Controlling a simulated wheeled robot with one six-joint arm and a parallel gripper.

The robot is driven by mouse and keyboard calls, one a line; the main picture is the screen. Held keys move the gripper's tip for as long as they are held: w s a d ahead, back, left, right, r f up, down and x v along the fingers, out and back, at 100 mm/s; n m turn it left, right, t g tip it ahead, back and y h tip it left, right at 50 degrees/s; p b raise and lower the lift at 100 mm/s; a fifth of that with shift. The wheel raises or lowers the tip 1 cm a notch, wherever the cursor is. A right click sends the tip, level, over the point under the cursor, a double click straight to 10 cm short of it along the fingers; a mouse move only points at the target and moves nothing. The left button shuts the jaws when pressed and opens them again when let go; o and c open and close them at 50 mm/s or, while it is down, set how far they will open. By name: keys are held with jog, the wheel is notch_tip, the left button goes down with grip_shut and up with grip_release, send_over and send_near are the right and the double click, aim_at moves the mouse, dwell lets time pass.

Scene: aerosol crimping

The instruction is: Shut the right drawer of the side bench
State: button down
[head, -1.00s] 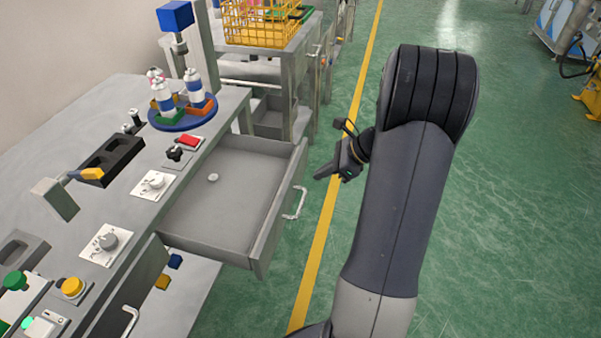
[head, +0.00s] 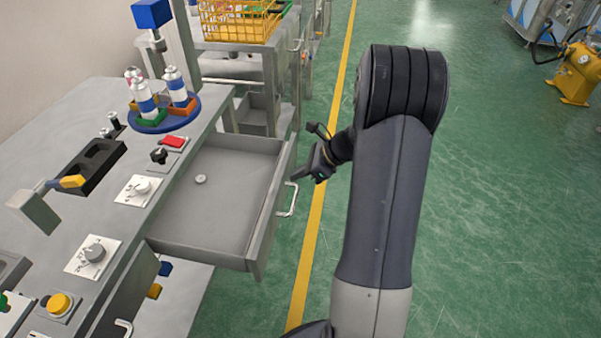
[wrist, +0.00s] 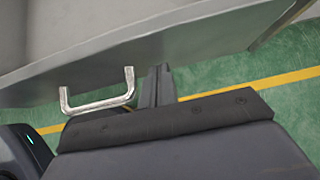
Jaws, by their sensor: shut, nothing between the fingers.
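The right drawer (head: 215,205) of the side bench (head: 95,165) stands pulled out, with a small round pale piece (head: 200,179) lying inside it. Its metal handle (head: 289,199) is on the outer front face; the handle also shows in the wrist view (wrist: 98,98). My gripper (head: 298,178) is shut and empty. It is just outside the drawer front, near the handle's far end in the head view. In the wrist view its fingers (wrist: 158,75) point at the drawer front, to the right of the handle. I cannot tell whether they touch the front.
On the bench top are a blue round fixture (head: 165,120) with cans, a black tray (head: 90,165), knobs and buttons. A rack with a yellow basket (head: 238,22) stands behind the drawer. Green floor with a yellow line (head: 325,180) is open to the right.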

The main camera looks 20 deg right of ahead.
jog(key=p, duration=0.5)
send_near(216, 173)
jog(key=w+a, duration=0.1)
jog(key=w+a+f, duration=0.1)
jog(key=a, duration=0.1)
jog(key=w+a+f, duration=0.1)
jog(key=shift+w+a+f, duration=0.15)
jog(key=shift+w+a, duration=0.1)
jog(key=shift+a, duration=0.15)
jog(key=shift+w+a, duration=0.35)
jog(key=shift+a, duration=0.05)
